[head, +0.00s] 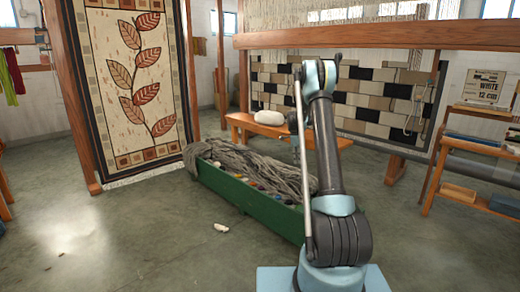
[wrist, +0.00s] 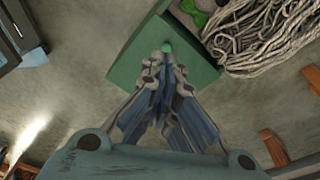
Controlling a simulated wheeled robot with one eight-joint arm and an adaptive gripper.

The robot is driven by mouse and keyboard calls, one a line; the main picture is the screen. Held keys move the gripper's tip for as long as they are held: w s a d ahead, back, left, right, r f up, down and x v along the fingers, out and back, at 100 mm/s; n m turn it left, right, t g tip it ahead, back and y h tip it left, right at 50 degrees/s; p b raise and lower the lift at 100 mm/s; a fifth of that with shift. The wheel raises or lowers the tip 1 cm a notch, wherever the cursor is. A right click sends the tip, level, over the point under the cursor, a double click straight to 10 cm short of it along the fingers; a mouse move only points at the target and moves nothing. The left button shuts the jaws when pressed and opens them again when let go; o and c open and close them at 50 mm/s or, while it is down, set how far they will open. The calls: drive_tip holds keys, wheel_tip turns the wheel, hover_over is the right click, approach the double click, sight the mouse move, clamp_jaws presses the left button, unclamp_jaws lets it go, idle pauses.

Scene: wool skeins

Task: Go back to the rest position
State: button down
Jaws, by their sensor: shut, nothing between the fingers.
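My gripper (wrist: 166,58) is shut and empty in the wrist view, its fingertips together above the bare end of the green trough (wrist: 125,67). A small bright green spot shows at the fingertips. Grey wool skeins (wrist: 265,40) lie to the right in that view. In the head view my arm rises in front of the green trough (head: 245,205), which holds grey wool skeins (head: 235,160) spilling over its far left end. My gripper cannot be made out clearly in the head view behind the arm.
A leaf-patterned rug (head: 135,75) hangs on a wooden frame at left. A wooden bench (head: 245,122) with a white bundle (head: 268,117) stands behind the trough. A small white piece (head: 221,228) lies on the floor. A shelf (head: 470,145) stands at right. The front left floor is mostly clear.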

drive_tip(key=s+a+r+n, duration=0.1)
drive_tip(key=s+r+n, duration=0.3)
drive_tip(key=s+r, duration=0.45)
drive_tip(key=s+r+n+t, duration=0.1)
drive_tip(key=s+r+n, duration=0.3)
drive_tip(key=s, duration=0.8)
drive_tip(key=s+a+r+n, duration=0.1)
drive_tip(key=s+r+n, duration=0.2)
drive_tip(key=s+r, duration=0.6)
drive_tip(key=s+f+n+t, duration=0.1)
drive_tip(key=s+n, duration=0.2)
drive_tip(key=s, duration=0.7)
drive_tip(key=s+f+n, duration=0.2)
drive_tip(key=s, duration=0.7)
drive_tip(key=s+a+f+n+y, duration=0.1)
drive_tip(key=s+f+n, duration=0.4)
drive_tip(key=s+f, duration=0.5)
drive_tip(key=s, duration=0.4)
drive_tip(key=shift+n+t, duration=0.4)
